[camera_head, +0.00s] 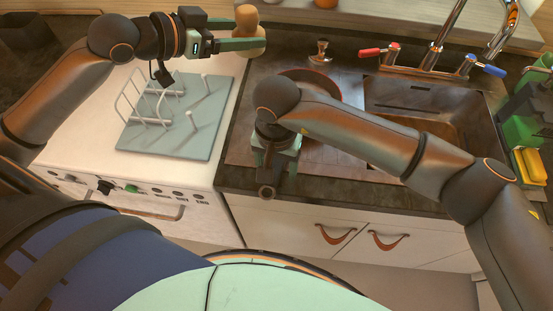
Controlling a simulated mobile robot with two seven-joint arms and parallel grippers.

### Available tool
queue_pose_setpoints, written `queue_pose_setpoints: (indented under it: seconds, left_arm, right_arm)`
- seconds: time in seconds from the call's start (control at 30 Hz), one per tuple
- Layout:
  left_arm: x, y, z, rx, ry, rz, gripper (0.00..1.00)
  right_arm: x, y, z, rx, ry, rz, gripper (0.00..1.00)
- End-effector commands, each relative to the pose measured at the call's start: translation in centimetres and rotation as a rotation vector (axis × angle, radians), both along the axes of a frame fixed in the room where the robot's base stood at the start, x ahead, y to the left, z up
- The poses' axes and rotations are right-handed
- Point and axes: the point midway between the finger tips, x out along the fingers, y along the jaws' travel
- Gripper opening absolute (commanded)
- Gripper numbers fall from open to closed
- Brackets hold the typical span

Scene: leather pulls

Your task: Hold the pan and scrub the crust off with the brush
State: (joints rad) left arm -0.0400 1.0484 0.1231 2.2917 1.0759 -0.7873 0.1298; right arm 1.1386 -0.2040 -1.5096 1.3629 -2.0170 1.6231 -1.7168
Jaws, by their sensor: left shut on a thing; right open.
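A dark pan with a reddish rim (312,76) lies on the counter left of the sink, largely hidden behind my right arm. A dark ringed end below my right gripper looks like its handle. My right gripper (278,160) is open and points down over the counter's front edge, around or just above that handle; I cannot tell if it touches. My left gripper (240,44) is shut on a tan, rounded wooden thing (250,22), raised at the back; I cannot tell whether it is the brush. The crust is hidden.
A small wooden-knobbed item (321,50) stands behind the pan. The sink (425,100) and its faucet (440,45) lie right. A pale drying rack (180,135) stands left. A yellow sponge-like block (533,166) is at far right.

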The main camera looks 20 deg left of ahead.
Motion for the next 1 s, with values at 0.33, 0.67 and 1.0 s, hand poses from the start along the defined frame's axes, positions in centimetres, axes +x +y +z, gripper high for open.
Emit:
queue_pose_setpoints:
  seconds: [0.33,0.67,1.0]
  left_arm:
    - [0.01,0.0,0.04,0.0,-0.001,0.0,0.13]
    - [0.01,0.0,0.04,0.0,-0.001,0.0,0.13]
    - [0.01,0.0,0.04,0.0,-0.001,0.0,0.13]
  right_arm:
    - [-0.01,-0.01,-0.05,0.0,0.0,0.0,0.58]
    - [-0.01,0.0,-0.03,0.0,0.0,0.0,0.2]
    - [-0.01,0.0,-0.02,0.0,0.0,0.0,0.0]
